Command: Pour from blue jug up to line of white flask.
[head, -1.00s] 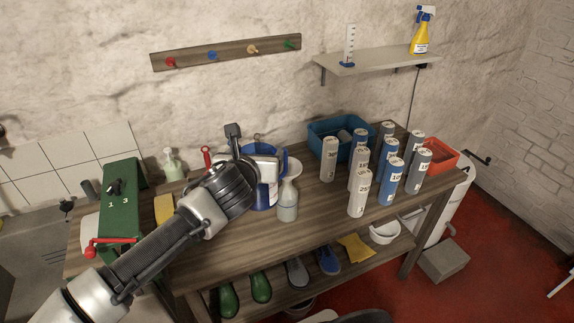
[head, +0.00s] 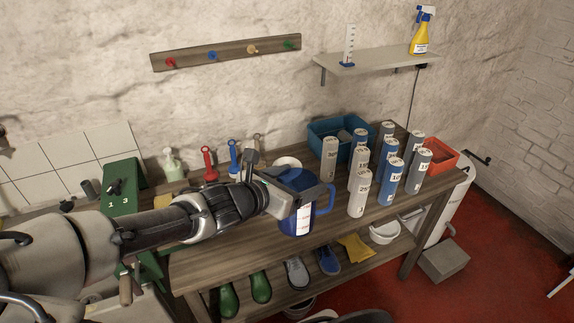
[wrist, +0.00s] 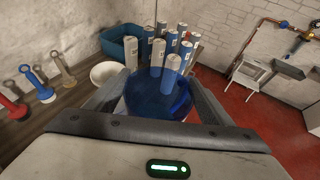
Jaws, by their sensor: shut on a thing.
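My gripper (head: 303,190) is shut on the blue jug (head: 297,221), with a finger on either side of its upper part. The jug is upright, with a white label and a handle on its right, at the front of the workbench. I cannot tell whether its base is clear of the bench top. In the wrist view the see-through blue jug (wrist: 156,102) sits between the fingers of my gripper (wrist: 158,92). The white flask is not visible in either current view; the jug and gripper cover the spot where a pale bottle stood earlier.
Several numbered grey, white and blue cylinders, such as the blue one (head: 391,180), stand right of the jug. A teal bin (head: 323,128) and an orange bin (head: 441,155) are behind and beside them. A white dish (wrist: 107,73) and coloured-handled tools (head: 210,165) are behind.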

